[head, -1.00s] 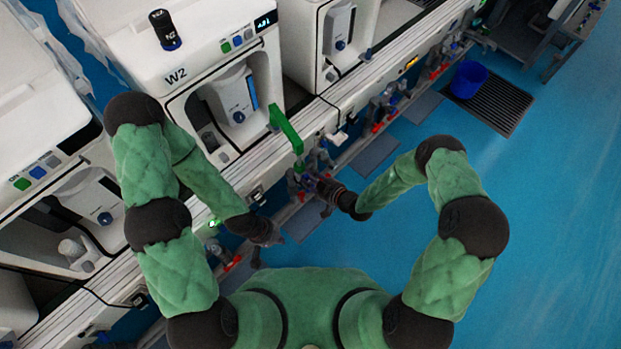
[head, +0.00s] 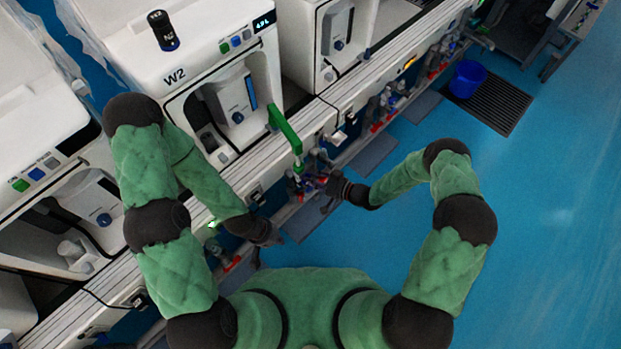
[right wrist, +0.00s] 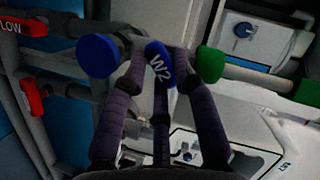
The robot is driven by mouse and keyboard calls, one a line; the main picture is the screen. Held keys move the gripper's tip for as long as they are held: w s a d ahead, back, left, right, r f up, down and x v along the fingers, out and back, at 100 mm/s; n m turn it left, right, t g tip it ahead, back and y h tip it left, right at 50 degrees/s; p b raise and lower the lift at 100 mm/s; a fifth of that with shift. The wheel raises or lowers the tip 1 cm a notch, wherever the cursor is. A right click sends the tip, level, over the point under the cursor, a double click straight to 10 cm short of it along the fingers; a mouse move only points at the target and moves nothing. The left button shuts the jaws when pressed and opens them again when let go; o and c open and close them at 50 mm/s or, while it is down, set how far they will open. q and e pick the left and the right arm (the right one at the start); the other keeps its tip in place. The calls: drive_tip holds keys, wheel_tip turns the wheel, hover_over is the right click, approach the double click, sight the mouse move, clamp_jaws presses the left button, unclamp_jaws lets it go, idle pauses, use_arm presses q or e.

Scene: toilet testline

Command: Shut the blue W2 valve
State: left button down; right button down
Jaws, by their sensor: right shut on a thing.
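The blue W2 valve handle (right wrist: 160,66), marked "W2" in white, shows in the right wrist view between the dark fingers of my right gripper (right wrist: 163,85). The right gripper is shut on this handle. In the head view my right gripper (head: 331,184) is at the pipes under the W2 unit (head: 175,75), and the handle there is too small to make out. My left gripper (head: 274,239) hangs low by the bench front, apart from the valve. Its fingers are too dark to read.
A round blue knob (right wrist: 98,56) is left of the handle and a green knob (right wrist: 211,64) right of it. Red handles (right wrist: 31,100) sit at far left. A green arm-like part (head: 286,131) juts from the W2 unit. Blue floor (head: 540,230) at right is clear.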

drive_tip(key=m, duration=0.1)
drive_tip(key=m+y, duration=0.1)
drive_tip(key=m, duration=0.1)
drive_tip(key=shift+d+f, duration=0.1)
drive_tip(key=shift+f, duration=0.15)
drive_tip(key=m+y, duration=0.1)
drive_tip(key=m, duration=0.2)
drive_tip(key=shift+f+y, duration=0.15)
drive_tip(key=shift+y, duration=0.25)
drive_tip(key=shift+m, duration=0.5)
drive_tip(key=c, duration=1.3)
unclamp_jaws()
drive_tip(key=shift+o, duration=0.2)
drive_tip(key=v, duration=1.2)
drive_tip(key=shift+f, duration=0.15)
